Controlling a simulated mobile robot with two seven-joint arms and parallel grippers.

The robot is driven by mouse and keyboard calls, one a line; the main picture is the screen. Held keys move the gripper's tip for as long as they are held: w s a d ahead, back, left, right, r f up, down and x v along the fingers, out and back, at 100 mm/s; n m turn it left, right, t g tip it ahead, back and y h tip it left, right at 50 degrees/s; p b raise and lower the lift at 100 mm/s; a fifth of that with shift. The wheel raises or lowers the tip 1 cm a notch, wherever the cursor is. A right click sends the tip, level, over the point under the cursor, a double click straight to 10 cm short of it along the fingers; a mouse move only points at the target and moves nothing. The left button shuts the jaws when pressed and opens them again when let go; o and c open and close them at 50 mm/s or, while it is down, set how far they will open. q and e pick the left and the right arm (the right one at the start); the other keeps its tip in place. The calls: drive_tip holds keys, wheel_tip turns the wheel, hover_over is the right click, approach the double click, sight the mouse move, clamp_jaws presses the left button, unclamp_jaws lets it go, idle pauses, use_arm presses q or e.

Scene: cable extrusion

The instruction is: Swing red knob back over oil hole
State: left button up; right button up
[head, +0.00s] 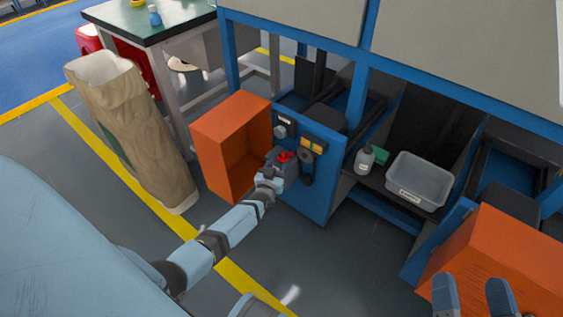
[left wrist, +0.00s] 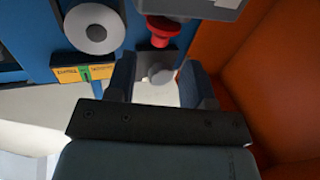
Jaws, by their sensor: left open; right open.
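The red knob (head: 284,156) sits at a small dark grey unit (head: 290,172) on the front of the blue machine. It shows at the top of the left wrist view (left wrist: 161,30), beneath a grey block (left wrist: 195,8). My left gripper (head: 268,177) is open, just in front of the unit. In the left wrist view its fingers (left wrist: 158,84) stand apart, just short of the red knob, with a small grey round part (left wrist: 160,73) visible between them. I cannot make out the oil hole. My right gripper (head: 475,295) is open and empty at the bottom right.
An open orange box (head: 208,138) stands left of the unit, its wall close beside my left gripper. A grey bin (head: 418,180) and a white bottle (head: 364,160) stand on a shelf to the right. Another orange box (head: 490,255) is near my right gripper.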

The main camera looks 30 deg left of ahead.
sight(282, 156)
use_arm(q)
drive_tip(key=b+x, duration=0.1)
drive_tip(key=x, duration=0.4)
use_arm(e)
wheel_tip(282, 156, down, 3)
drive_tip(key=shift+w+a+f+g, duration=0.1)
drive_tip(key=shift+g, duration=0.5)
